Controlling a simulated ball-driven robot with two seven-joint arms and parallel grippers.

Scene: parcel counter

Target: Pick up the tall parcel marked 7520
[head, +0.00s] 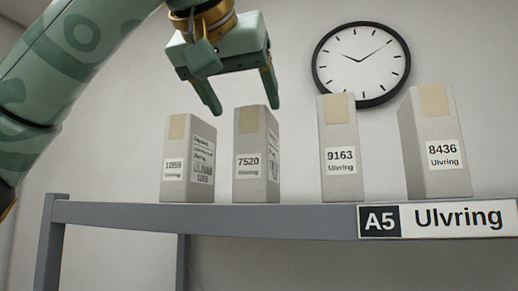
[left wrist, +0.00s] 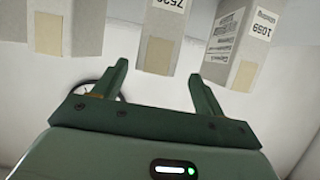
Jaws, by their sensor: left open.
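The tall grey parcel marked 7520 (head: 257,150) stands upright on the shelf, second from the left in the head view. My left gripper (head: 243,108) is open and empty, pointing down, with its fingertips around the height of the parcel's top and slightly to its left in that view. In the left wrist view the 7520 parcel (left wrist: 162,30) appears between and beyond the two fingers of my left gripper (left wrist: 158,75), apart from them. Its label is partly cut off at the top edge there. My right gripper is not in view.
Parcel 1059 (head: 189,155) stands just left of it, parcel 9163 (head: 340,130) and parcel 8436 (head: 430,125) to the right. The grey shelf (head: 270,217) carries an A5 Ulvring sign (head: 437,219). A round clock (head: 360,62) hangs on the wall behind.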

